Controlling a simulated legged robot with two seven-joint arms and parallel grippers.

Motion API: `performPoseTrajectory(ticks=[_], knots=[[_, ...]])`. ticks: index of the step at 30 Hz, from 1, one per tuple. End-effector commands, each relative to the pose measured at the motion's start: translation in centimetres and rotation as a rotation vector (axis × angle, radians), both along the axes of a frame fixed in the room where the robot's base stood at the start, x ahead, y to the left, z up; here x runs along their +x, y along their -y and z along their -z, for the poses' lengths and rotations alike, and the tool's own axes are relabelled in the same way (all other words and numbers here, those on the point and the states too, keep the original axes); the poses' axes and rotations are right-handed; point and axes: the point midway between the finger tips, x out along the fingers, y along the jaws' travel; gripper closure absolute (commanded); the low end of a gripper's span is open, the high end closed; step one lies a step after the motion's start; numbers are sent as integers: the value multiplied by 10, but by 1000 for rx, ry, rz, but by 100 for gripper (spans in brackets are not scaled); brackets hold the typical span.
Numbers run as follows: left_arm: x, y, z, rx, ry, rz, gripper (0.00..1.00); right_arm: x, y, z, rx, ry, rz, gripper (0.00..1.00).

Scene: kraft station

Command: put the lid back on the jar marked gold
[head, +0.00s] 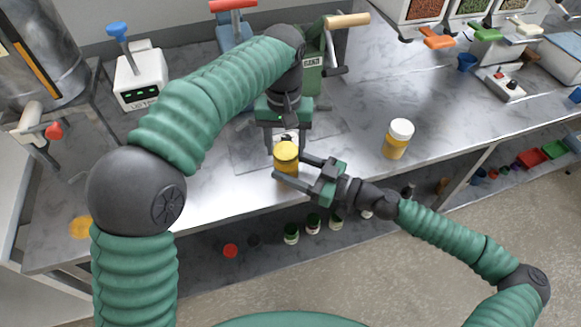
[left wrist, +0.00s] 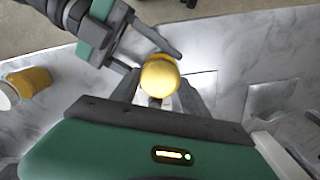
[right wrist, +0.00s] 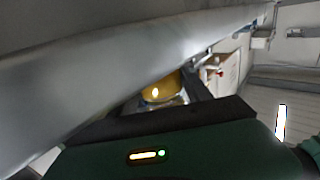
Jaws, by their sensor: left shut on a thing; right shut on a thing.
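A round gold lid (head: 286,148) shows above the yellow jar (head: 286,169) near the front edge of the table. My left gripper (head: 286,146) reaches down from above. In the left wrist view its fingertips close on the sides of the gold lid (left wrist: 159,75). My right gripper (head: 298,172) comes from the right, shut around the jar below the left fingers. Its finger passes beside the lid in the left wrist view. The right wrist view shows the gold part (right wrist: 161,88) between the right fingers. I cannot tell whether the lid is seated or just above the jar.
A white-lidded yellow jar (head: 398,140) stands to the right. Small jars (head: 313,223) sit on the lower shelf. The tabletop between the white-lidded jar and the dispensers is clear.

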Motion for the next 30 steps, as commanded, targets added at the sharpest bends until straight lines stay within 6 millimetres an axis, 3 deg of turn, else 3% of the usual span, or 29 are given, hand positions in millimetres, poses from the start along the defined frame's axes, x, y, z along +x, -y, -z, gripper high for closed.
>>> performPoseTrajectory(ticks=[1, 4, 10, 11, 15, 26, 30], knots=[[0, 2, 0, -3, 0, 2, 83, -1, -1, 1, -1, -2, -3, 100], [-1, 2, 0, -4, 0, 2, 96, -1, -1, 1, -1, -2, -4, 100], [-1, 3, 0, -5, 0, 10, 96, -1, -1, 1, -1, -2, -4, 100], [-1, 3, 0, -5, 0, 10, 44, -1, -1, 1, -1, -2, -4, 100], [-1, 2, 0, -4, 0, 10, 25, -1, -1, 1, 0, -1, -4, 100], [0, 1, -2, -2, 1, 8, 22, -1, -1, 1, 0, -1, -3, 100], [1, 2, -19, -3, 3, 8, 22, -1, -1, 1, -1, -2, -2, 100]])
